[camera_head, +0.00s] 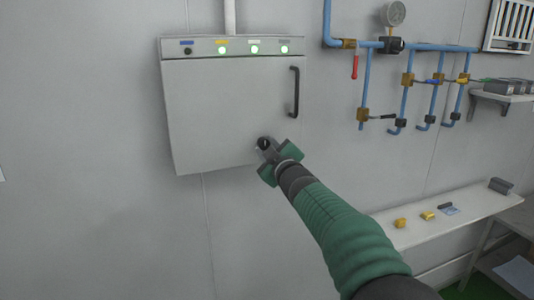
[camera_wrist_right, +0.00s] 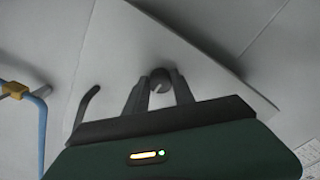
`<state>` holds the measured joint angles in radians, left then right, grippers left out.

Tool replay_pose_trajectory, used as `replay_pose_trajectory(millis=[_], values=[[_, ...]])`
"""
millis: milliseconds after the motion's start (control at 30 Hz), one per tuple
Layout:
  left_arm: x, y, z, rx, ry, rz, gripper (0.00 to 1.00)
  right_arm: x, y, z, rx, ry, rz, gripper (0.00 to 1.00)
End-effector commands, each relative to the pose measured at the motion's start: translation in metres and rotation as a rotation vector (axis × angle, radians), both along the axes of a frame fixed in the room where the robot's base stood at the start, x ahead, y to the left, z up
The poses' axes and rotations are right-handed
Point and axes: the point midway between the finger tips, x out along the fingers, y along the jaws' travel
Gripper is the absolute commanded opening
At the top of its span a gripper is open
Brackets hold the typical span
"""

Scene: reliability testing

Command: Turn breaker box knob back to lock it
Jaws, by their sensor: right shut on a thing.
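The grey breaker box (camera_head: 225,105) hangs on the wall in the head view, its door closed. A black handle (camera_head: 295,92) is on the right side of its door; it also shows in the right wrist view (camera_wrist_right: 84,108). The round dark knob (camera_head: 263,143) is at the lower right of the door. My right gripper (camera_head: 268,149) is at the knob, its fingers shut on it; in the right wrist view, the knob (camera_wrist_right: 160,76) sits between the two fingertips (camera_wrist_right: 160,86). The knob's exact turn angle is hard to tell. My left gripper is not in view.
Three green lights glow on the box's top strip (camera_head: 236,47). Blue pipes (camera_head: 430,47) with valves and a gauge (camera_head: 393,13) are on the wall to the right. A white shelf (camera_head: 400,238) with small items is at lower right. The wall left of the box is clear.

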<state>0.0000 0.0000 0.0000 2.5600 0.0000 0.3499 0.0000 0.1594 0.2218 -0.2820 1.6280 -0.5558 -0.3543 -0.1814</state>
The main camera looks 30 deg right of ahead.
Motion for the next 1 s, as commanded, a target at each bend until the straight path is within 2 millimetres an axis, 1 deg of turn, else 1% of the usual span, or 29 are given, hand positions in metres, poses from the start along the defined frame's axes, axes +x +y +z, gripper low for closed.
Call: replay_pose_trajectory(millis=[533,567,700,1000], values=[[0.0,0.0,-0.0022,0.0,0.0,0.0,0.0,0.0005,0.0011,-0.0005,-0.026,0.007,0.002,0.0],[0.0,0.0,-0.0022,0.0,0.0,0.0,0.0,0.0005,0.0011,-0.0005,-0.026,0.007,0.002,0.34],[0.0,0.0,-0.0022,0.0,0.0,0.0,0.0,0.0005,0.0008,-0.0006,-0.025,0.007,0.002,0.52],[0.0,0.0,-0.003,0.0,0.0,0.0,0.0,-0.0004,0.0007,-0.001,-0.024,0.008,0.001,0.52]])
